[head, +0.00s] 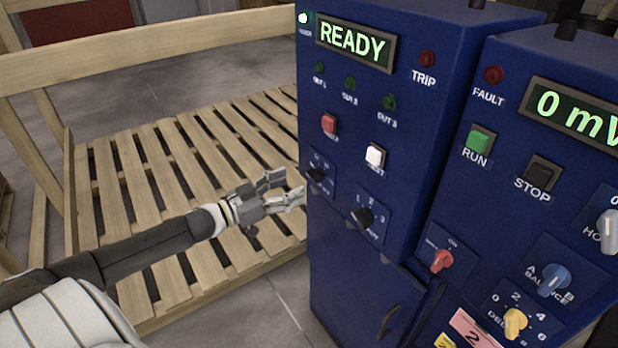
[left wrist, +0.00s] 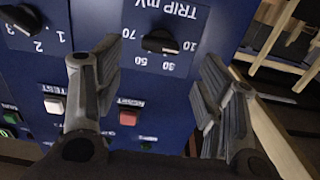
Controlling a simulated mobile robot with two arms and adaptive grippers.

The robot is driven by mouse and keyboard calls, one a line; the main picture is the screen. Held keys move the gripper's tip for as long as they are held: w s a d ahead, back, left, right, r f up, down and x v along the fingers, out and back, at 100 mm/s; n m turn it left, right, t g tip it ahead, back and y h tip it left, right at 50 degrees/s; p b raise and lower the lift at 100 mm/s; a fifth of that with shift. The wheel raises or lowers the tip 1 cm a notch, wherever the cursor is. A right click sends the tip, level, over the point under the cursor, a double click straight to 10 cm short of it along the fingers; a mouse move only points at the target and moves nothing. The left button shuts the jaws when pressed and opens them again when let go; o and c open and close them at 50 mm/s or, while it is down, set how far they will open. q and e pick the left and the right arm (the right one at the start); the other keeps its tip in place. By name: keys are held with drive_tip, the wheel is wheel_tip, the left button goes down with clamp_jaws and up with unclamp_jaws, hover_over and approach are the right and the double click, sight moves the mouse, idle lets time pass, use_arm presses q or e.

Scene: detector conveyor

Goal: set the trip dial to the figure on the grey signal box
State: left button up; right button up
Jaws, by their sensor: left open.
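My left gripper (head: 290,190) is open, just left of the dial in the head view. In the left wrist view its fingers (left wrist: 158,62) stand apart on either side of the dial. No grey signal box shows. My right gripper is not in view.
The blue cabinet (head: 335,255) also bears a 1-2-3 dial (head: 363,217), a white button (head: 375,156), a red button (head: 329,124) and a READY display (head: 354,45). A second blue unit stands right, with a pink card (head: 473,332).

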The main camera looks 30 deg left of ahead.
sight(311, 178)
use_arm(q)
drive_tip(key=shift+p+x, duration=0.35)
drive_tip(key=shift+x, duration=3)
drive_tip(key=c, duration=1)
drive_tip(key=shift+m, duration=0.4)
drive_tip(key=m, duration=0.5)
drive_tip(key=shift+b, duration=0.3)
drive_tip(key=m+b, duration=0.1)
drive_tip(key=m, duration=0.5)
drive_tip(key=shift+d, duration=0.1)
